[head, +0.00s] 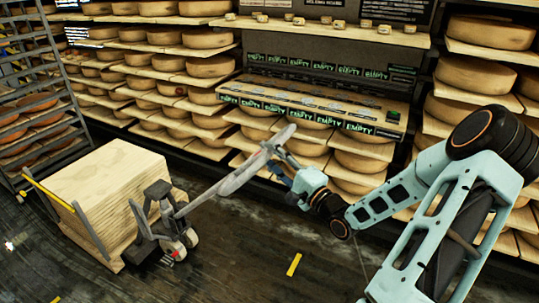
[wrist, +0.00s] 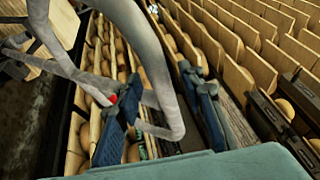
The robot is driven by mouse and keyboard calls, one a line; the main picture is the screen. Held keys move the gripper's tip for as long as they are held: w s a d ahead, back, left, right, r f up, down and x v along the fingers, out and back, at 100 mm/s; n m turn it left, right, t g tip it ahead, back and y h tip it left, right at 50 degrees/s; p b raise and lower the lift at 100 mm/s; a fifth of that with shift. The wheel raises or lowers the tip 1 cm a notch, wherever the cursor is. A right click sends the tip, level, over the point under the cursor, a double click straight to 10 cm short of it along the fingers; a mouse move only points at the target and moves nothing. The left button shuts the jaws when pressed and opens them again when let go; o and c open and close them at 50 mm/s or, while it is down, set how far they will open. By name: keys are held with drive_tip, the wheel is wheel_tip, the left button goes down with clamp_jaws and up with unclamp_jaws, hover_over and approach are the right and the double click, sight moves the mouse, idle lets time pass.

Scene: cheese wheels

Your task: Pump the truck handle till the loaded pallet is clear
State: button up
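The pallet truck (head: 150,222) stands at the left, its grey handle (head: 232,180) tilted up to the right. In the wrist view the handle's looped grip (wrist: 163,75) with a red button (wrist: 113,98) runs between my two blue fingers. My gripper (head: 283,172) is at the loop in the head view. The wrist view shows my gripper (wrist: 162,112) open, with a gap between the bar and the right finger. The load (head: 118,190) is a stack of pale boards behind the truck. Whether the pallet under it touches the floor cannot be told.
Shelves of cheese wheels (head: 160,62) line the back. A bench with "EMPTY" labels (head: 310,100) stands behind the handle. A metal rack (head: 40,110) is at the far left. The dark floor has a yellow mark (head: 294,264) and is clear in front.

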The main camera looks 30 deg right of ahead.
drive_tip(key=shift+w+a+r, duration=0.1)
drive_tip(key=shift+w+a, duration=0.05)
drive_tip(key=shift+w, duration=0.55)
clamp_jaws()
